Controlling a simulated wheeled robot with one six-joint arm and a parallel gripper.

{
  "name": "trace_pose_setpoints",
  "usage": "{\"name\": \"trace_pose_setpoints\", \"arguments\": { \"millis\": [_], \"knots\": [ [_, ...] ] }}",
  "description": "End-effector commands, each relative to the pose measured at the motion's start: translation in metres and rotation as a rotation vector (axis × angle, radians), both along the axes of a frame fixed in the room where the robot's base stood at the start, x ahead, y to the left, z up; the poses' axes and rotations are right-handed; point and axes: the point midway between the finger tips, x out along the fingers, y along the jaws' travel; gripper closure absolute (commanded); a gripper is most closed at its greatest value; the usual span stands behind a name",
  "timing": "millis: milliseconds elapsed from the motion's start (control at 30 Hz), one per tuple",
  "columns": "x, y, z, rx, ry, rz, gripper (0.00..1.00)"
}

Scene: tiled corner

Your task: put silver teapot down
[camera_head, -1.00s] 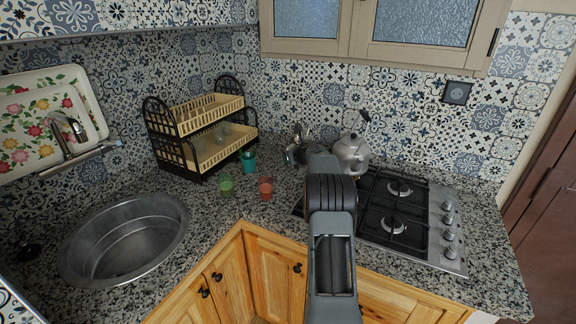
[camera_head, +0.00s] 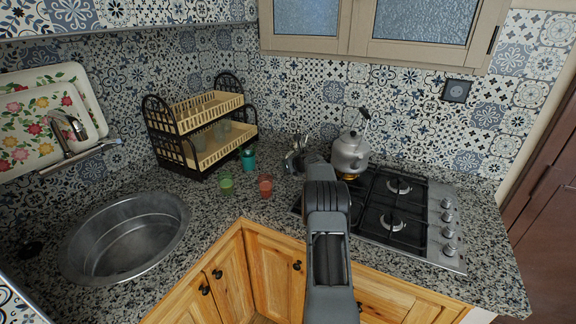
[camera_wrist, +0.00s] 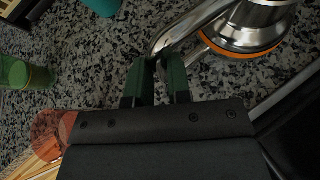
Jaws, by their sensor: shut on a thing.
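The silver teapot (camera_head: 349,153) stands upright at the back left corner of the hob, with a dark handle above its lid and an orange ring at its base. In the wrist view its shiny lower body (camera_wrist: 262,18) and orange ring (camera_wrist: 238,52) show at the upper right. My gripper (camera_wrist: 165,62) has its green fingers closed around a curved silver tube of the teapot; I cannot tell if it is spout or handle. In the head view my arm hides most of the gripper. I cannot tell whether the base touches the surface below.
The black gas hob (camera_head: 395,210) lies right of my arm. A green cup (camera_head: 226,184), a red cup (camera_head: 265,186) and a teal cup (camera_head: 248,159) stand on the granite counter left of it. A dish rack (camera_head: 205,135) stands behind them, and a sink (camera_head: 125,238) is at left.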

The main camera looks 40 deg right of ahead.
Motion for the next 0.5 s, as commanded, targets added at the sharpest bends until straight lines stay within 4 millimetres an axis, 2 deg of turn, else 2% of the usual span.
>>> {"name": "trace_pose_setpoints", "arguments": {
  "millis": [167, 200, 433, 500],
  "knots": [
    [0.0002, -0.0004, -0.0012, -0.002, -0.003, 0.0, 1.0],
    [-0.0001, -0.0001, -0.004, 0.0, 0.0, 0.0, 0.81],
    [-0.0001, 0.0001, -0.003, 0.0, 0.0, 0.0, 0.59],
    [-0.0001, 0.0001, -0.003, 0.0, 0.0, 0.0, 0.56]
  ]
}}
